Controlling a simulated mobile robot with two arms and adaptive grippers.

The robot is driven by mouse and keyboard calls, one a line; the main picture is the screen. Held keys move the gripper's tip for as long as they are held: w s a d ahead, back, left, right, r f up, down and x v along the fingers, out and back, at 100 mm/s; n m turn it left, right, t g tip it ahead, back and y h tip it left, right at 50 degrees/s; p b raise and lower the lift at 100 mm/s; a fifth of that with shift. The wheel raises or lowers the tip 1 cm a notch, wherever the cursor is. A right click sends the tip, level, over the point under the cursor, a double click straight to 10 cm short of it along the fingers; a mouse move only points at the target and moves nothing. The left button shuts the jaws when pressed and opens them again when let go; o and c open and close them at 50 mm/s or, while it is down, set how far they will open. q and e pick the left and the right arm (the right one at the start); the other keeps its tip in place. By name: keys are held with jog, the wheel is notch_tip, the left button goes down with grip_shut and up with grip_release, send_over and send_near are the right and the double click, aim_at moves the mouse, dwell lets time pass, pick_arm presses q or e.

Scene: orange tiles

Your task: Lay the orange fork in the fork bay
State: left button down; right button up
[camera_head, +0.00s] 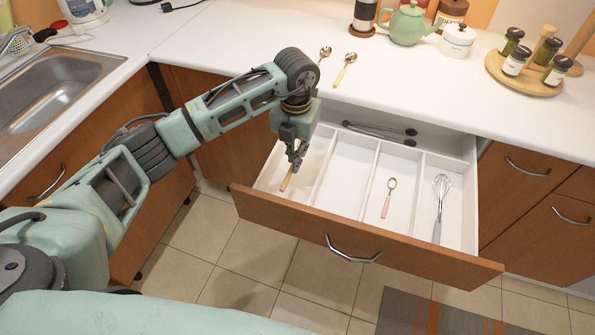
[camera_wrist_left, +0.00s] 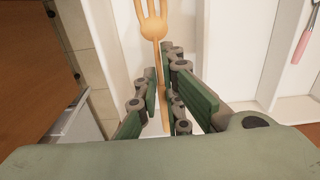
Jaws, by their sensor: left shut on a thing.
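My left gripper (camera_head: 297,163) is shut on the orange fork (camera_head: 287,182) and points down over the leftmost bay of the open drawer (camera_head: 281,163). In the left wrist view the fork (camera_wrist_left: 152,27) lies between the two green fingers (camera_wrist_left: 163,85), with its tines toward the top of the picture. White drawer floor shows behind it; I cannot tell whether the fork touches it. My right gripper is not in view.
The second bay (camera_head: 345,175) is empty. The third holds a spoon with a pink handle (camera_head: 386,206), the fourth a whisk (camera_head: 440,200). Dark tongs (camera_head: 380,131) lie in the back bay. Two spoons (camera_head: 345,69) lie on the white counter (camera_head: 240,35) behind my arm.

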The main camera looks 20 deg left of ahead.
aim_at(296, 180)
pick_arm(q)
notch_tip(296, 180, down, 4)
jog(key=shift+r, duration=0.1)
jog(key=shift+f+p, duration=0.45)
jog(key=shift+f, duration=1.65)
jog(key=c, duration=1.9)
grip_release()
jog(key=shift+c, duration=0.2)
jog(key=shift+o, duration=0.2)
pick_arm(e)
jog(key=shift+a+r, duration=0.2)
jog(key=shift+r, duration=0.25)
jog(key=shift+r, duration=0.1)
